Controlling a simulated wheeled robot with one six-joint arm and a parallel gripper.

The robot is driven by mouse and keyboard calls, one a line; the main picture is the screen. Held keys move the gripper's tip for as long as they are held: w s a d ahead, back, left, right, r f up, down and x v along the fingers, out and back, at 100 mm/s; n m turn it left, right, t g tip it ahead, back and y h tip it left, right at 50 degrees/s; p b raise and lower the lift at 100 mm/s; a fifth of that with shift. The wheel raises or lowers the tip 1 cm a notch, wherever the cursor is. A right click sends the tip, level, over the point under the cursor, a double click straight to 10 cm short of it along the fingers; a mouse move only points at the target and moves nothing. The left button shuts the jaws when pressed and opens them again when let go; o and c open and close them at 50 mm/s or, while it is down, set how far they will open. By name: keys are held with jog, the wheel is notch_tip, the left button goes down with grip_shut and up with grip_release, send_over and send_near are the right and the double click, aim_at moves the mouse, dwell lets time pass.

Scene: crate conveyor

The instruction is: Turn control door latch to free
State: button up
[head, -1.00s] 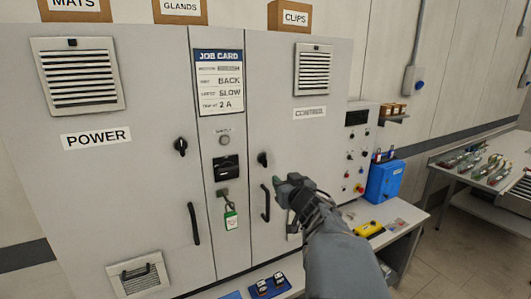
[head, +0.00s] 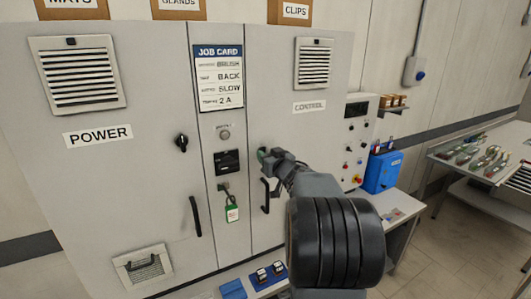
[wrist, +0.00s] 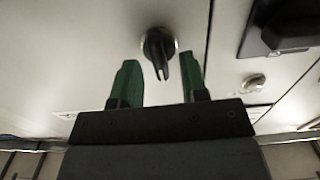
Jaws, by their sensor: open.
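The control door (head: 310,125) is the right-hand cabinet door, with a CONTROL label, and it looks closed. Its latch (wrist: 159,52) is a black knob on a round base in the wrist view, its pointer towards my gripper. In the head view my gripper (head: 264,155) covers the latch. My gripper's two green fingers (wrist: 160,82) are open in the wrist view, one on each side of the latch pointer. The fingers look apart from the latch, and I cannot tell whether they reach its depth. The door's black handle (head: 265,196) is just below my gripper.
The POWER door has its own black latch (head: 181,143) at left. A blue box (head: 382,172) and a control panel (head: 357,130) stand at right.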

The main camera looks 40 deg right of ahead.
jog(key=shift+w, duration=0.75)
jog(key=shift+d, duration=0.1)
jog(key=shift+c, duration=0.4)
grip_shut()
